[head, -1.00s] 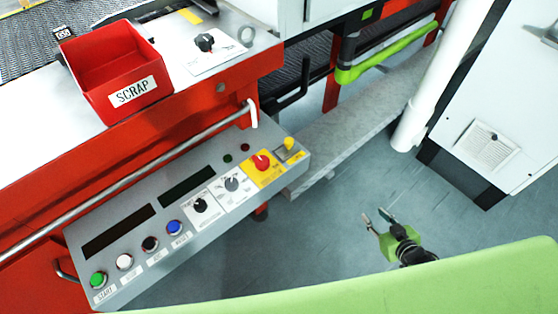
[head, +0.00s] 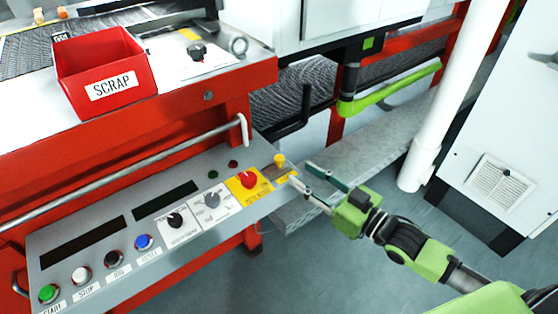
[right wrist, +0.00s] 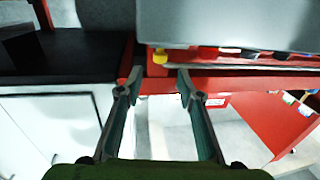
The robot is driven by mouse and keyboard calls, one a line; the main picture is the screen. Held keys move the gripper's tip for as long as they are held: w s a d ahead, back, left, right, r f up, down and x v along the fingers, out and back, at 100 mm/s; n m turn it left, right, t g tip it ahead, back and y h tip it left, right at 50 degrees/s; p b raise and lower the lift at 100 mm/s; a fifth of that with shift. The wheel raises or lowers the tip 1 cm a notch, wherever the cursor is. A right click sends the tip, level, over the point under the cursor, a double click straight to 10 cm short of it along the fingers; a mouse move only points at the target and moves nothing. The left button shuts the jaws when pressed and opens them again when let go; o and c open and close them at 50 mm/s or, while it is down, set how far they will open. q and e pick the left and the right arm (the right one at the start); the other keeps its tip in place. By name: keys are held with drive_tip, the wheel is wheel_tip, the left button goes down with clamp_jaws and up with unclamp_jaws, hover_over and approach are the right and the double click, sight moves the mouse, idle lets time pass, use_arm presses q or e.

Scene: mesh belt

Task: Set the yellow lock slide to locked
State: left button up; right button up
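The yellow lock slide (head: 280,160) is a small yellow knob on a yellow plate at the right end of the grey control panel (head: 110,215). It also shows in the right wrist view as a small yellow block (right wrist: 160,56), just beyond the fingertips and roughly centred between them. My right gripper (head: 300,173) is open and empty, close to the slide on its right side, with its fingers pointing at it. In the right wrist view the gripper's fingers (right wrist: 159,77) are spread apart. I cannot read whether the slide is at locked. My left gripper is not in view.
A red knob (head: 248,180) on a yellow plate sits beside the slide, with black and grey dials and several push buttons further left. A steel rail (head: 120,170) runs behind the panel. A red SCRAP bin (head: 105,70) stands above. Open floor lies right.

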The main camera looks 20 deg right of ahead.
sight(283, 161)
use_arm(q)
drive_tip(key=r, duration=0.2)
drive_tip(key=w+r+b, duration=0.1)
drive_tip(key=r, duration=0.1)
use_arm(e)
drive_tip(key=x, duration=0.9)
drive_tip(key=shift+c, duration=0.4)
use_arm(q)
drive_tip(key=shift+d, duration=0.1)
use_arm(e)
clamp_jaws()
